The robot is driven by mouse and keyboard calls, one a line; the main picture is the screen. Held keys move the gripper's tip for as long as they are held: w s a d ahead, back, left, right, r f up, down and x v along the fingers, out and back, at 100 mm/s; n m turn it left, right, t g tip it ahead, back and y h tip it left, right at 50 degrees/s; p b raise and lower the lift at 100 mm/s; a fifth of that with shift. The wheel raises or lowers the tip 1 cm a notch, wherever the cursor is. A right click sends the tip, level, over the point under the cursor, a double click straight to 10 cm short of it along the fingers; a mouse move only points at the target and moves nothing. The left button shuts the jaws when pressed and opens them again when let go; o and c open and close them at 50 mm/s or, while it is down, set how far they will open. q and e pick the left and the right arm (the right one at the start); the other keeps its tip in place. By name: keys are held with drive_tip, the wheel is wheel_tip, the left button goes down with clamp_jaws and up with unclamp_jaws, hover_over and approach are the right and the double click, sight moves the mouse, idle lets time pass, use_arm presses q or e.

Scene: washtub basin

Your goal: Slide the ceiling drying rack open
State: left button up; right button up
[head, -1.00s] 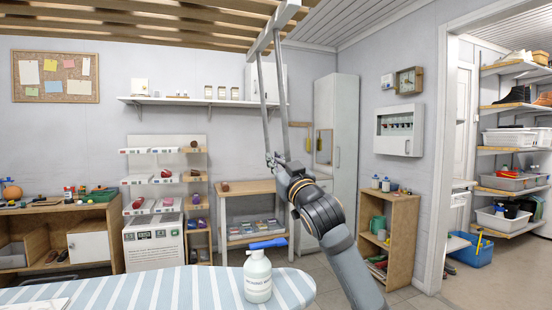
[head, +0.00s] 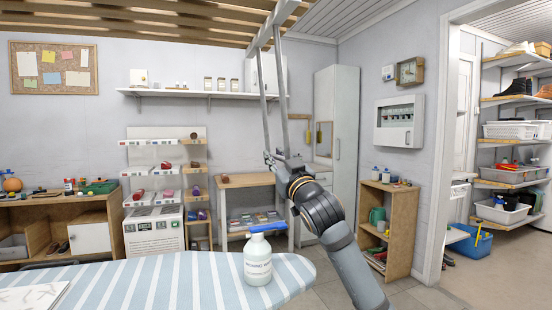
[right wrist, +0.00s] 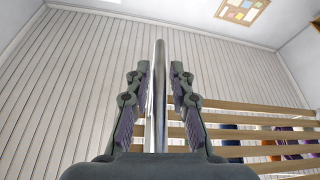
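The ceiling drying rack (head: 150,20) shows as wooden slats along the top of the head view, with a pale end rail (head: 274,28). Two thin grey bars (head: 264,105) hang from the rail. My right gripper (head: 274,158) is at their lower end. In the right wrist view, the slats (right wrist: 255,121) lie to the right. A shiny upright bar (right wrist: 160,95) runs between the fingers of my right gripper (right wrist: 160,72). Narrow gaps show between the bar and the finger pads, so the fingers are open around it. My left gripper is out of view.
A striped ironing board (head: 180,285) with a spray bottle (head: 258,262) spans the lower left. A wooden shelf unit (head: 398,235) stands right of my arm. A wall shelf (head: 200,95) and a tall white cabinet (head: 345,125) are behind. Some floor is clear at the lower right.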

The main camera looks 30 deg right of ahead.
drive_tip(key=shift+o, duration=0.7)
drive_tip(key=shift+r, duration=0.1)
wheel_tip(320, 180, up, 10)
